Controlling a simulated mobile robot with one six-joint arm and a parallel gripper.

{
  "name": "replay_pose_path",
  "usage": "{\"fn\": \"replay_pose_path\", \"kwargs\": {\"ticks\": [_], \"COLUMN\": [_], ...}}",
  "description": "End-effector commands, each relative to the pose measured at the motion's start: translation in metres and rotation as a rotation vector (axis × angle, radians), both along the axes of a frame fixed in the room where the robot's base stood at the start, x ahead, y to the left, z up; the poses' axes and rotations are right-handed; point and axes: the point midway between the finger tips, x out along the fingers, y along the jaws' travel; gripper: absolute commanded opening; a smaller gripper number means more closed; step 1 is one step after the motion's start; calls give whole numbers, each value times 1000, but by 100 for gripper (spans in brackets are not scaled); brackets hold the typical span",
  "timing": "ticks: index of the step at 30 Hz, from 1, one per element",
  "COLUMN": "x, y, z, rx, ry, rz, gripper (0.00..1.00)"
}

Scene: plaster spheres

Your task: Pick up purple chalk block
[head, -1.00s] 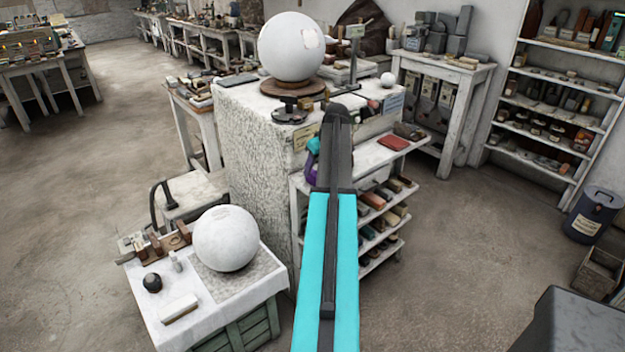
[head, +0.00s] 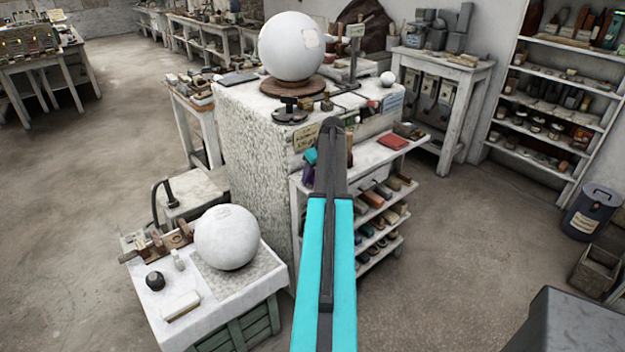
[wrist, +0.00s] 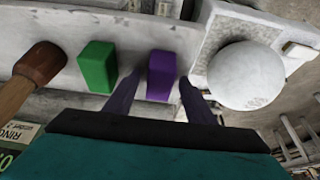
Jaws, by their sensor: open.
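The purple chalk block (wrist: 162,75) stands on a pale surface in the wrist view, with a green block (wrist: 97,66) to its left. My gripper (wrist: 158,92) is open, its two dark purple fingers to the left and right of the purple block, with a gap on either side; I cannot tell how far the tips reach past it. In the head view my gripper (head: 308,176) shows partly beside my arm, at the upper left of the shelf unit. The purple block cannot be made out there, probably behind my arm.
A white sphere (wrist: 247,75) shows on the right in the wrist view. The large pedestal (head: 255,150) stands close to my gripper. A shelf unit (head: 372,247) holds several coloured blocks. Open floor lies to the right.

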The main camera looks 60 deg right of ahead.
Motion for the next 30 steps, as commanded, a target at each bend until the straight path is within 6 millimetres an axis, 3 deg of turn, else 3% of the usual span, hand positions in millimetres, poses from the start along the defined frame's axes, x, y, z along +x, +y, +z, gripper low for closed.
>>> {"fn": "replay_pose_path", "kwargs": {"ticks": [5, 14, 30], "x": [0, 0, 0], "y": [0, 0, -1], "z": [0, 0, 9], "rx": [0, 0, -2], "ry": [0, 0, -1], "rz": [0, -1, -2], "gripper": [50, 3, 2]}}
